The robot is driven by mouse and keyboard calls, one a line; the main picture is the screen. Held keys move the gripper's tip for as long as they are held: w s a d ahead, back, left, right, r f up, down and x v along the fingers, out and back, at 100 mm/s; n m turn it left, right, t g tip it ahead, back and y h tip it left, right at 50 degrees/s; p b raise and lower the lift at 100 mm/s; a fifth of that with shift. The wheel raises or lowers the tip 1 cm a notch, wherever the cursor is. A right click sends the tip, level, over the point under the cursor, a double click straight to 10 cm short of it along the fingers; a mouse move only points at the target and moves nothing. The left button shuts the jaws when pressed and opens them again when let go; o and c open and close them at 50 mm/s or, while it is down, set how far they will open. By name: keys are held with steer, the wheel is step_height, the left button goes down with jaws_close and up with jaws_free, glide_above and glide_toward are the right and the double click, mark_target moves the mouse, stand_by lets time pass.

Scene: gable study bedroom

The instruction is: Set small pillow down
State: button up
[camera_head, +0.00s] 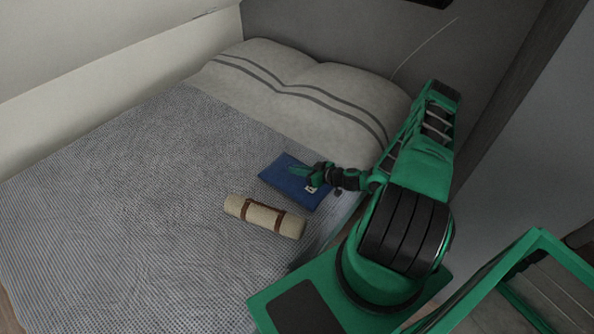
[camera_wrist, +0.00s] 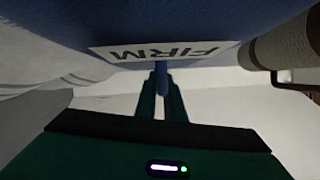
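The small pillow (camera_head: 288,184) is blue and lies roughly flat at the right side of the bed in the head view. In the wrist view the pillow (camera_wrist: 140,25) fills the top, with a white label reading "FIRM" upside down. My gripper (camera_head: 306,174) reaches it from the right. In the wrist view the fingers of my gripper (camera_wrist: 162,80) are close together with a bit of blue fabric between them. I cannot tell whether the pillow's underside rests on the bed.
A cream roll with brown straps (camera_head: 265,216) lies just in front of the pillow and shows in the wrist view (camera_wrist: 288,45). Striped bed pillows (camera_head: 300,88) are at the head of the bed. The grey bedspread (camera_head: 120,200) is clear to the left.

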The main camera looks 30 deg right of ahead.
steer(key=o, duration=0.4)
steer(key=shift+o, duration=0.2)
steer(key=shift+r, duration=0.1)
steer(key=v, duration=1.1)
steer(key=shift+s+d+r, duration=0.15)
steer(key=shift+s+r, duration=0.15)
steer(key=s+a+r+g+h, duration=0.1)
steer(key=s+r+g, duration=0.25)
steer(key=r, duration=0.55)
steer(key=s+a+r+g+h, duration=0.1)
steer(key=s+r+g, duration=0.25)
steer(key=r, duration=0.45)
steer(key=s+a+r+g+h, duration=0.1)
steer(key=s+r+g, duration=0.25)
steer(key=r, duration=0.55)
steer(key=s+a+r+m+g+h, duration=0.1)
steer(key=s+r+m, duration=0.3)
steer(key=s+r, duration=0.4)
steer(key=s+a+r+m+g+h, duration=0.1)
steer(key=s+a+r+m, duration=0.2)
steer(key=s+r+m, duration=0.2)
steer(key=s+r, duration=0.3)
steer(key=shift+s+a+r+h, duration=0.25)
steer(key=shift+s+h, duration=0.05)
steer(key=shift+s, duration=0.05)
